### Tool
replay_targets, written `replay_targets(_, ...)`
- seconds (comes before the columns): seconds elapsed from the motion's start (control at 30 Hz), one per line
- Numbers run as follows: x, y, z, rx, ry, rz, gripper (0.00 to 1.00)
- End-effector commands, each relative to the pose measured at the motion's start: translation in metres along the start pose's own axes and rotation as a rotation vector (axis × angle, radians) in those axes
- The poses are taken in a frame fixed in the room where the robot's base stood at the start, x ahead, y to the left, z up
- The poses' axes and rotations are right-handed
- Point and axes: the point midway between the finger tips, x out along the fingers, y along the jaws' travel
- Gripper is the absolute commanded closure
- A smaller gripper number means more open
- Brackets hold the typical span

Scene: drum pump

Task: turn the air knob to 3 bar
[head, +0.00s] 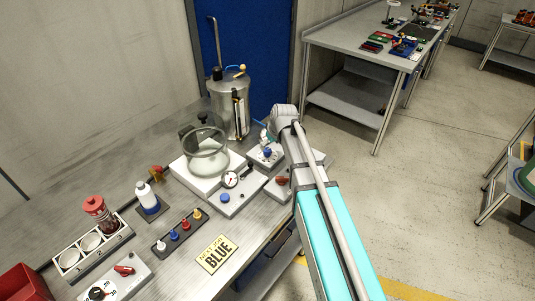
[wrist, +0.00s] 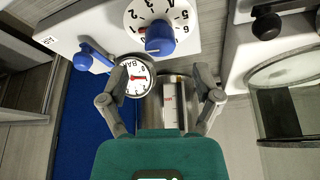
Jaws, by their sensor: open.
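The blue air knob (wrist: 160,38) is at the top middle of the wrist view, on a white numbered dial (wrist: 181,36) set in a white panel. Its pointer setting is hard to read. In the head view the blue knob (head: 267,153) sits on a small white box beside the arm's end. A round gauge marked BAR (wrist: 136,78) with red needle shows below the knob in the wrist view. My gripper (wrist: 162,70) is open, its fingers spread either side below the knob, with nothing held. It is small and partly hidden in the head view (head: 268,137).
A metal drum (head: 230,105) stands behind. A glass vessel (head: 206,158) and a box with gauge and blue knob (head: 236,190) are to the left. A blue lever (wrist: 92,57) and a black knob (wrist: 266,24) flank the dial in the wrist view.

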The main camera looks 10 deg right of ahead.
Motion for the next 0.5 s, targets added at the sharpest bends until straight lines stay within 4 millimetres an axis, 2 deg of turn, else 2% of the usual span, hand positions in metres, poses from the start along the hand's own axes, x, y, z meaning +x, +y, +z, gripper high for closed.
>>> replay_targets(0.03,0.008,0.0,0.001,0.0,0.0,0.0,0.18)
replay_targets(0.2,0.022,0.0,0.001,0.0,0.0,0.0,0.18)
replay_targets(0.5,0.04,-0.001,0.0,-0.001,0.0,0.0,0.18)
